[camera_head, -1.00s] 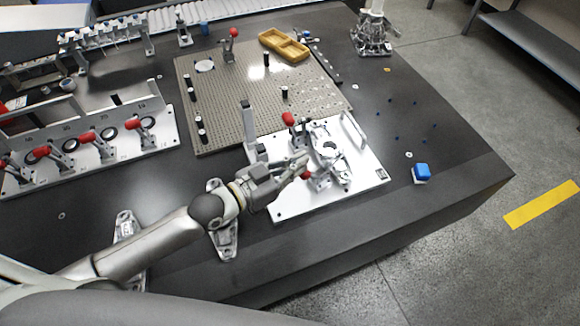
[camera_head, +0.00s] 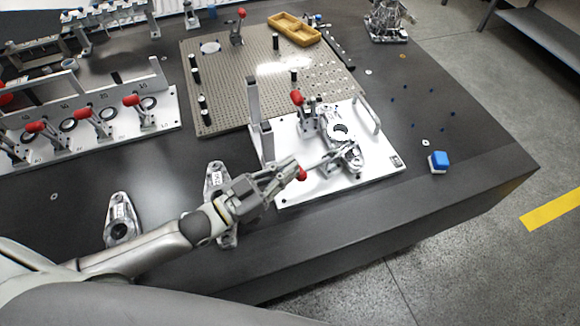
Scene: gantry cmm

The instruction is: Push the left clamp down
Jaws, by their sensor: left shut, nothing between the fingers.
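A white fixture plate (camera_head: 362,172) on the dark table carries a metal part (camera_head: 341,131) and two toggle clamps with red grips. The near clamp's red grip (camera_head: 301,174) is low over the plate's left front, its lever reaching left from the metal body. The far clamp's red grip (camera_head: 297,97) stands raised behind it. My left gripper (camera_head: 293,167) is shut and empty, its fingertips at the near red grip; contact is hard to tell. The fingers partly hide the plate beneath. My right gripper is out of view.
An upright metal post (camera_head: 254,102) stands at the plate's left edge, close to my gripper. A handle (camera_head: 368,115) rises at its right.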

